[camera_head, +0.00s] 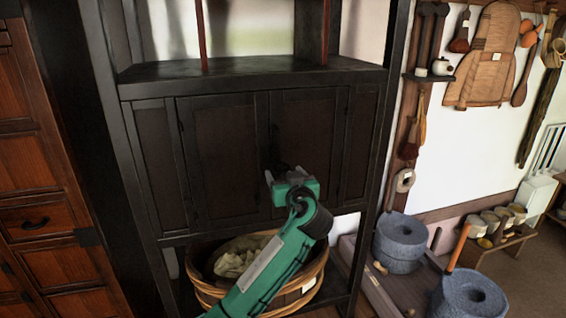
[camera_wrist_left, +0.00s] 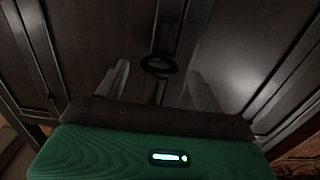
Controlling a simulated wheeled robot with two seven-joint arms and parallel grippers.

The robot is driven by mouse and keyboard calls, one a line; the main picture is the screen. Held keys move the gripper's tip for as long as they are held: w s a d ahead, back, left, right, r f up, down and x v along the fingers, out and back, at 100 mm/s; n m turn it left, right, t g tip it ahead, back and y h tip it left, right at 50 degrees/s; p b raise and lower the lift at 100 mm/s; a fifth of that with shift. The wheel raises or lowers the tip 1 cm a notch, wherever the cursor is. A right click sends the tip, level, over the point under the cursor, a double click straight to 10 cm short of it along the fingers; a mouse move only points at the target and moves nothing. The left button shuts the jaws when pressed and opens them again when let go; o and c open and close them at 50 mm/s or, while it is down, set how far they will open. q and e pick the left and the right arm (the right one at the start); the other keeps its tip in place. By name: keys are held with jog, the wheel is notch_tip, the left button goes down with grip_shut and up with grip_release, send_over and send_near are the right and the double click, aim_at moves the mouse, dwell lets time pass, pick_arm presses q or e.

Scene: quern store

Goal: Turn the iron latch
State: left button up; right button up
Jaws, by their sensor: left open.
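The iron latch (camera_wrist_left: 158,63) is a dark ring-shaped piece on the seam between the two cabinet doors, seen in the left wrist view. In the head view it is dark against dark wood and mostly hidden behind my gripper. My left gripper (camera_head: 286,174) is in front of the door seam. In the left wrist view its two fingers (camera_wrist_left: 159,72) are spread apart, one to each side of the latch, with nothing held. I cannot tell how far the fingertips are from the doors. The dark cabinet doors (camera_head: 226,150) look shut. My right gripper is not in view.
A wicker basket (camera_head: 205,290) with pale cloth stands on the shelf below the doors, under my left arm. Grey quern stones (camera_head: 400,240) stand at the right. A reddish drawer chest (camera_head: 40,170) is at the left. A bare shelf (camera_head: 250,72) lies above the doors.

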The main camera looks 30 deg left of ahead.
pick_arm(q)
jog(key=shift+p+x, duration=0.45)
jog(key=shift+x, duration=0.8)
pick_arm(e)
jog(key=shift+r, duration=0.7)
pick_arm(q)
jog(key=shift+c, duration=0.4)
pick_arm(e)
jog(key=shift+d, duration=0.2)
pick_arm(q)
jog(key=c, duration=0.9)
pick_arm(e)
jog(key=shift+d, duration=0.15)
